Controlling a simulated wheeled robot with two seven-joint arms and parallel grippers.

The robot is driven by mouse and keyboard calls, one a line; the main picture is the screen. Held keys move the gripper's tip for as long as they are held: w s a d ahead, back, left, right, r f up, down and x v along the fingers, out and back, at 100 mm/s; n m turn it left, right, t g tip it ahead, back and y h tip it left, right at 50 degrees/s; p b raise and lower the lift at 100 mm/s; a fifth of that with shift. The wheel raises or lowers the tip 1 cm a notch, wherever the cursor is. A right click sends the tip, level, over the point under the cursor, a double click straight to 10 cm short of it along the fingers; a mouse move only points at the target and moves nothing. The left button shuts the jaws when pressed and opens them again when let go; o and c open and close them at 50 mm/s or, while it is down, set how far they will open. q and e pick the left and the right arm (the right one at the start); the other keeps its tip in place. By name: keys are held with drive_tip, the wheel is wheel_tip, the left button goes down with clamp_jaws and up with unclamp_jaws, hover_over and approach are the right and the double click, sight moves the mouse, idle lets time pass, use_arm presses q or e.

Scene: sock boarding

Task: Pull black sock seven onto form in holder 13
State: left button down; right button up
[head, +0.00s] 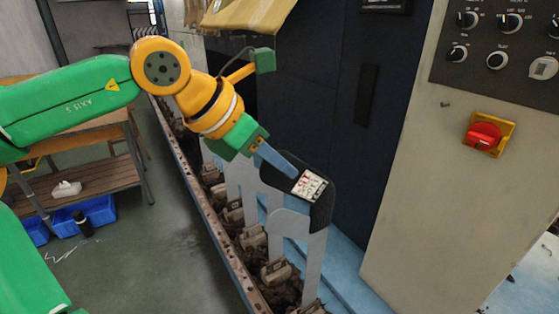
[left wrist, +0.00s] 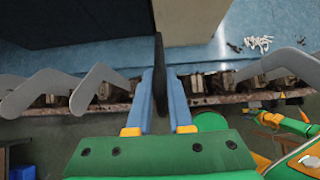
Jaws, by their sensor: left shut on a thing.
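My left gripper (head: 292,172) is shut on the black sock (head: 321,208), which bears a white label with red and dark marks. In the left wrist view the sock (left wrist: 160,75) is a thin dark edge between the blue fingers. A flat pale grey form (head: 288,222) stands just below the sock and overlaps it in the head view. I cannot tell whether the sock is around the form or beside it. No holder number is readable. A small green and yellow arm, probably my right one, shows in the left wrist view; its fingers (left wrist: 262,118) are unclear.
More grey forms (left wrist: 95,85) stand in a row of holders along a rusty rail (head: 205,205). A beige control cabinet (head: 420,190) with a red switch (head: 484,135) stands at right, a dark panel (head: 325,90) behind.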

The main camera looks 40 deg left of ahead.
sight(279, 216)
use_arm(q)
drive_tip(key=shift+f+b, duration=5.2)
drive_tip(key=shift+f, duration=0.5)
drive_tip(key=c, duration=0.7)
unclamp_jaws()
drive_tip(key=shift+c, duration=0.2)
drive_tip(key=shift+r, duration=0.1)
drive_tip(key=v, duration=0.7)
